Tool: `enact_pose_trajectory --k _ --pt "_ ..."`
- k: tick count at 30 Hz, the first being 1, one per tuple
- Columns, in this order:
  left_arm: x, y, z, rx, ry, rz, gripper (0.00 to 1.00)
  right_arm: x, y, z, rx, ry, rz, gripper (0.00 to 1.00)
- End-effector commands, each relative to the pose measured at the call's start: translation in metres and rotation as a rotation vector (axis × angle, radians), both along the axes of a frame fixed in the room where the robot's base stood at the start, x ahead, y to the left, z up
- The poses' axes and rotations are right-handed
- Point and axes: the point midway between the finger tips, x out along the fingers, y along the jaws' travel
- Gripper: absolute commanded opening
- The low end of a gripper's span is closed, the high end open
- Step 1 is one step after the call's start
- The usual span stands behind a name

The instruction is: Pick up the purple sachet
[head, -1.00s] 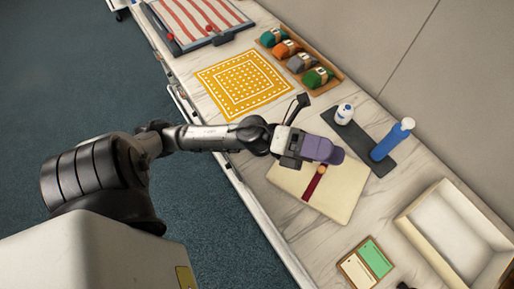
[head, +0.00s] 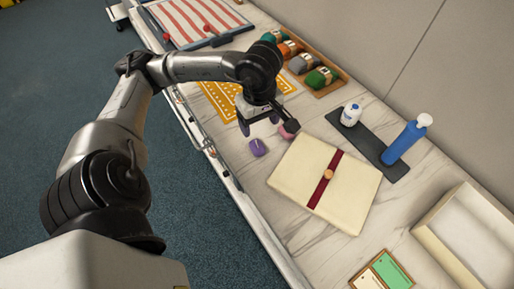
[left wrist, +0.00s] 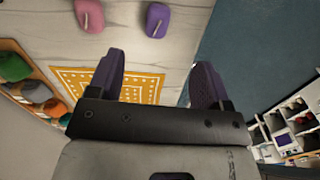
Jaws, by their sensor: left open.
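The purple sachet (head: 257,147) lies on the marble counter near its front edge, just left of the cream folder. It also shows at the top of the left wrist view (left wrist: 158,20), ahead of the fingers and apart from them. My left gripper (head: 259,122) hovers above the counter, close to the sachet on its far side. Its purple fingers are spread and empty in the left wrist view (left wrist: 157,78). My right gripper is not in view.
A pink sachet (head: 288,131) lies close to the right of the purple one. The cream folder with a red band (head: 350,190) lies nearby. A yellow patterned cloth (head: 215,98) is partly under my arm. A dark mat (head: 398,171) holds two bottles; a wooden tray (head: 330,91) holds coloured bundles.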

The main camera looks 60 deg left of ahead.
Motion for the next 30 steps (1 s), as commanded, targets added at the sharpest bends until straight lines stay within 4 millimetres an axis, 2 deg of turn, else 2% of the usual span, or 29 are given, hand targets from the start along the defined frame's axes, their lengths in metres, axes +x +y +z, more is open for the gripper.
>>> enact_pose_trajectory --k 12,23,30 --pt "-0.001 0.002 -0.063 0.008 0.008 0.002 0.72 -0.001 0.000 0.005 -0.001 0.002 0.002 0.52" --pt "0.000 0.002 -0.084 0.007 0.005 0.002 0.72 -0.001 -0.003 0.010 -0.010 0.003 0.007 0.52" --pt "0.001 0.004 -0.116 0.005 0.007 0.002 0.72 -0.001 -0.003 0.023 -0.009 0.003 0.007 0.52"
